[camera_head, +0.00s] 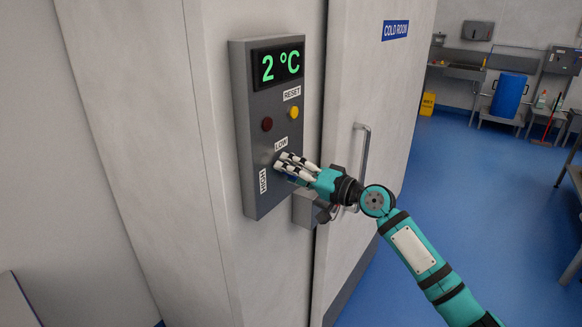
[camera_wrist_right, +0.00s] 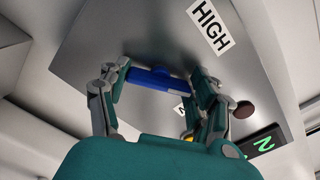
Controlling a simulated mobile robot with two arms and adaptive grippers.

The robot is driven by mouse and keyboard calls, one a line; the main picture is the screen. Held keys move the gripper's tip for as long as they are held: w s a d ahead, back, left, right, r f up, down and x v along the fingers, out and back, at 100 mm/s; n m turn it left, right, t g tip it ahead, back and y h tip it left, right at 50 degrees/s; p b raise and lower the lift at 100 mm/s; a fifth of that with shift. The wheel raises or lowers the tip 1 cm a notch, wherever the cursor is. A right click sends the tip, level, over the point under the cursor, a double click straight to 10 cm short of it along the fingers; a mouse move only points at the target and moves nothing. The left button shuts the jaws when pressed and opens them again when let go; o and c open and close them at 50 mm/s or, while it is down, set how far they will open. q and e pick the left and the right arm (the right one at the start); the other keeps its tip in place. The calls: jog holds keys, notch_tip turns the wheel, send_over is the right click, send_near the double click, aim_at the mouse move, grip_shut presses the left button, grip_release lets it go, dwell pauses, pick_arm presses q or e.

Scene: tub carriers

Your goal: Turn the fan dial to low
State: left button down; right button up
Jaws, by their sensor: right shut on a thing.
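The fan dial is a blue knob (camera_wrist_right: 158,80) on the grey control panel (camera_head: 250,110); in the head view my fingers mostly cover it. My right gripper (camera_head: 286,166) is at the lower part of the panel, fingers shut on the dial. In the right wrist view its fingers (camera_wrist_right: 157,88) grip the blue knob at both ends. The LOW label (camera_head: 281,144) is just above the fingers, and the HIGH label (camera_head: 263,181) is to their lower left. I cannot tell exactly where the dial points. My left gripper is in neither view.
The panel has a 2 °C display (camera_head: 278,66), a yellow button (camera_head: 294,113) under RESET and a dark red light (camera_head: 267,124). Right of it are a grey latch box (camera_head: 304,208) and the cold room door handle (camera_head: 364,150). Blue floor (camera_head: 480,190) lies open at right.

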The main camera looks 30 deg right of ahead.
jog(key=m+p, duration=0.2)
jog(key=m, duration=0.1)
jog(key=shift+r+m, duration=0.1)
jog(key=shift+m, duration=0.2)
jog(key=shift+m+p, duration=0.75)
jog(key=shift+m, duration=0.45)
jog(key=o, duration=1.2)
jog(key=shift+d, duration=0.1)
jog(key=shift+s, duration=0.1)
jog(key=v, duration=1.2)
